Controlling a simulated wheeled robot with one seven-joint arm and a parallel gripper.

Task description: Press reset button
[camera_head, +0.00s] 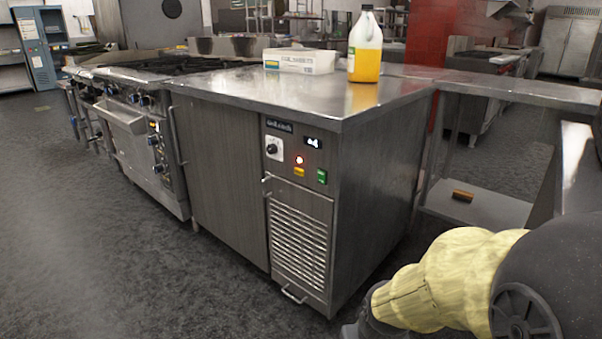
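A steel undercounter cabinet (222,185) stands in the middle of the view. Its front control panel (288,135) sits at the upper right, above a louvred vent. No label reading reset is legible, so I cannot tell which one is the reset button. My arm, yellow and black, is at the lower right, apart from the panel. My gripper's fingers are not in view.
A jug of orange liquid (366,62) and a white labelled tub (298,62) stand on the cabinet's top. A range (140,130) adjoins on the left. A steel table with a lower shelf (482,207) is at right. The dark floor (110,260) in front is clear.

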